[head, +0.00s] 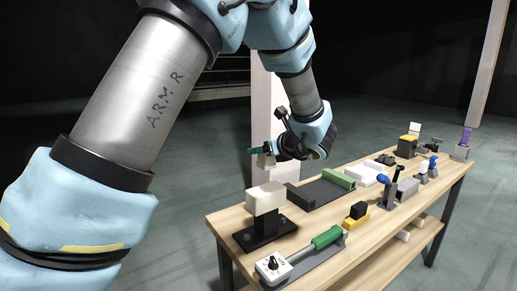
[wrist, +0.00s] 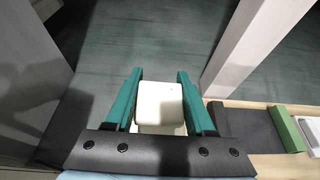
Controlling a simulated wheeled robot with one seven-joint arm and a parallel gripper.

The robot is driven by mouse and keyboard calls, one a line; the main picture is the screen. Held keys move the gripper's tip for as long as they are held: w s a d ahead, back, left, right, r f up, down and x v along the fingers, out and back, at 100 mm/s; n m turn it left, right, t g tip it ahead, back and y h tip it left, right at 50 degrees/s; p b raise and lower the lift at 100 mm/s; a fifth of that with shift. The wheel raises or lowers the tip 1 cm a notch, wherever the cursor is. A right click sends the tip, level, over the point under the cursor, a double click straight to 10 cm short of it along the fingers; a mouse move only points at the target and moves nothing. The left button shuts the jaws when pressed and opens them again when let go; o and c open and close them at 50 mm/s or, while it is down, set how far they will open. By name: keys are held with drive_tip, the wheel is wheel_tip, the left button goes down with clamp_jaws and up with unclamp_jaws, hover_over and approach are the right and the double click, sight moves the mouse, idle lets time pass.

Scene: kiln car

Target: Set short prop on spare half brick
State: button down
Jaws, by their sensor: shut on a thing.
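My gripper (wrist: 160,92) has teal fingers and is shut on a small cream block, the short prop (wrist: 160,104), seen end-on between them in the wrist view. In the head view my gripper (head: 262,150) is raised above the back left part of the bench, with the prop (head: 267,161) hanging at its fingers. A larger cream block (head: 265,197) sits on a black stand at the near left end of the bench, below and in front of my gripper. I cannot tell for certain whether it is the spare half brick.
A pale post (head: 262,105) stands behind the bench. Blue-knobbed clamps (head: 384,180) stand farther right.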

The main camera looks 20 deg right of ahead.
sight(262, 168)
drive_tip(key=shift+s+f+b, duration=0.1)
drive_tip(key=shift+f+b, duration=2.2)
drive_tip(key=shift+f, duration=0.65)
drive_tip(key=shift+f+b, duration=0.5)
drive_tip(key=shift+f, duration=0.05)
drive_tip(key=shift+c, duration=0.8)
unclamp_jaws()
drive_tip(key=shift+s+r, duration=0.1)
drive_tip(key=p+v, duration=0.2)
drive_tip(key=v, duration=0.5)
drive_tip(key=shift+s+r+p, duration=0.15)
drive_tip(key=shift+s+p, duration=0.15)
idle(0.9)
drive_tip(key=shift+d, duration=0.1)
